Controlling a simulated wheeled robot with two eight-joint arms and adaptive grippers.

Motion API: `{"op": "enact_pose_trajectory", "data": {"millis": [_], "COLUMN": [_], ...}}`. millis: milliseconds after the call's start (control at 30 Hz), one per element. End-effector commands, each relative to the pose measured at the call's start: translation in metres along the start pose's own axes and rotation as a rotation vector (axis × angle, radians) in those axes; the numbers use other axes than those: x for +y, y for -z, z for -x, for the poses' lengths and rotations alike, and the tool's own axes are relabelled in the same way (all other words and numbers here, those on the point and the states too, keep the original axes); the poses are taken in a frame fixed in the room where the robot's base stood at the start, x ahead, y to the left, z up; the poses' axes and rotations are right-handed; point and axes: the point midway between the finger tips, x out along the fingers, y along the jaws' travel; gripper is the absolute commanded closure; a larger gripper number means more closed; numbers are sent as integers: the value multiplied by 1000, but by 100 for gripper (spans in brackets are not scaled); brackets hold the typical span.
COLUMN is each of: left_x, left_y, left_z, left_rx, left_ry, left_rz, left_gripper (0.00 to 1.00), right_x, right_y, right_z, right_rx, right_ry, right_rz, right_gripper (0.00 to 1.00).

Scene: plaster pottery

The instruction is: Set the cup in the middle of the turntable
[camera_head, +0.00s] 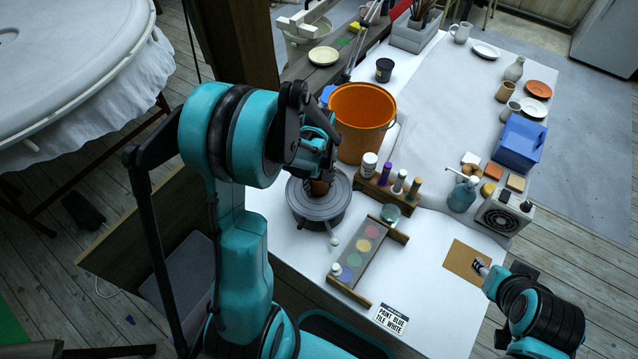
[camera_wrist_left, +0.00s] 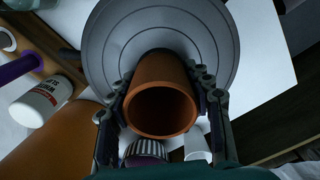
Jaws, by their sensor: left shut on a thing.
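A brown clay cup (camera_head: 319,187) is held by my left gripper (camera_head: 320,172) over the round grey turntable (camera_head: 330,208). In the left wrist view the cup (camera_wrist_left: 161,108) shows its open mouth, and the two fingers of my left gripper (camera_wrist_left: 160,85) press on its sides. The turntable (camera_wrist_left: 115,40) lies beyond it with ring marks. The gripper hides much of the cup in the head view. I cannot tell whether the cup's base touches the turntable. My right gripper (camera_head: 481,266) is at the lower right, near a brown card, away from the cup.
An orange bucket (camera_head: 361,115) stands close behind the turntable. A rack of bottles (camera_head: 385,190) and a paint palette (camera_head: 363,250) stand to its right. A blue crate (camera_head: 520,146), a teal bottle (camera_head: 462,195) and several small pots stand further right. The white tabletop between is fairly clear.

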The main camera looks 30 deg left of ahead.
Motion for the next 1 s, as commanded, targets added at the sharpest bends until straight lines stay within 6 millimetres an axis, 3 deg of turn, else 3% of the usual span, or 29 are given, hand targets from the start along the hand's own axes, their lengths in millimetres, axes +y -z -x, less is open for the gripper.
{"op": "enact_pose_trajectory", "data": {"millis": [367,400,467,833,1000], "left_x": [0,0,0,0,0], "left_y": [0,0,0,0,0], "left_z": [-8,-7,-6,-3,19], "left_rx": [0,0,0,0,0], "left_ry": [0,0,0,0,0], "left_rz": [0,0,0,0,0], "left_gripper": [83,44,29,29,29], "right_x": [0,0,0,0,0], "right_y": [-4,-4,-4,-2,5], "right_z": [-6,-6,-5,-3,7], "right_rx": [0,0,0,0,0], "right_ry": [0,0,0,0,0], "right_rz": [0,0,0,0,0], "right_gripper": [60,60,60,60,60]}}
